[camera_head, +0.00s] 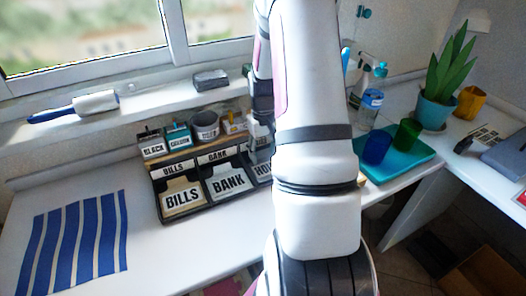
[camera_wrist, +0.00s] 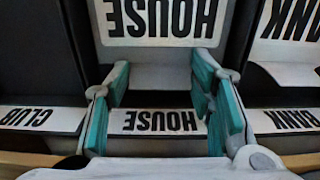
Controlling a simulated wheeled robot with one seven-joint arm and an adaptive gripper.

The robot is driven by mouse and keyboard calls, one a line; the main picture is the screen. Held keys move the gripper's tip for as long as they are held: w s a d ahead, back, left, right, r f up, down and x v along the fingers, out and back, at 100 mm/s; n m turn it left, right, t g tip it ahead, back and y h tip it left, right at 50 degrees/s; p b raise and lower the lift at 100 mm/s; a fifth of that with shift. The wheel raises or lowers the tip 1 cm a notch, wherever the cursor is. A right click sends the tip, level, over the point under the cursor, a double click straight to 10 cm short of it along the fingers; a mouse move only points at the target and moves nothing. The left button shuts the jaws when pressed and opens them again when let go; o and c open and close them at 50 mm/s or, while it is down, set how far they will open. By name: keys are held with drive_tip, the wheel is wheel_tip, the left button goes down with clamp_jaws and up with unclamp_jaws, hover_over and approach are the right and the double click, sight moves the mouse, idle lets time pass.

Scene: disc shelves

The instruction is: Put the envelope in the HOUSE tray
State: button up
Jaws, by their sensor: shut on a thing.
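In the wrist view my gripper (camera_wrist: 160,85) has its teal-padded fingers apart, on either side of a pale flat piece that appears to be the envelope (camera_wrist: 158,77); its outline is hard to make out. The fingers are over the HOUSE tray, between its upper strip label (camera_wrist: 160,122) and its larger HOUSE card (camera_wrist: 160,22), both upside down in this view. In the head view the HOUSE tray (camera_head: 264,172) shows only its left part, beside BANK. My arm hides the rest of it, the envelope and the fingertips.
BANK (camera_head: 229,183) and BILLS (camera_head: 183,198) trays stand left of HOUSE; CLUB (camera_wrist: 38,117) is on its other side. Small labelled containers (camera_head: 205,125) stand behind. A teal tray (camera_head: 405,163) with cups is right of my arm. A striped blue mat (camera_head: 75,240) lies left.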

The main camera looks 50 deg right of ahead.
drive_tip(key=o, duration=0.8)
drive_tip(key=shift+f, duration=0.1)
wheel_tip(320, 180, up, 12)
drive_tip(key=p, duration=0.2)
drive_tip(key=a+r+n, duration=0.1)
drive_tip(key=a+r, duration=0.8)
drive_tip(key=a, duration=0.1)
drive_tip(key=s+a+r+n+t, duration=0.1)
drive_tip(key=s+a+r, duration=0.15)
drive_tip(key=a, duration=0.25)
drive_tip(key=s+a+r+n, duration=0.1)
drive_tip(key=s+a+r, duration=0.15)
drive_tip(key=a, duration=0.25)
drive_tip(key=s+a, duration=0.4)
drive_tip(key=s, duration=0.1)
drive_tip(key=s+a+r+n, duration=0.1)
drive_tip(key=s+a, duration=0.3)
drive_tip(key=s+a+n+t, duration=0.1)
drive_tip(key=s+a, duration=0.3)
drive_tip(key=s, duration=0.1)
drive_tip(key=shift+s+a+r, duration=0.1)
drive_tip(key=shift+s+r, duration=0.25)
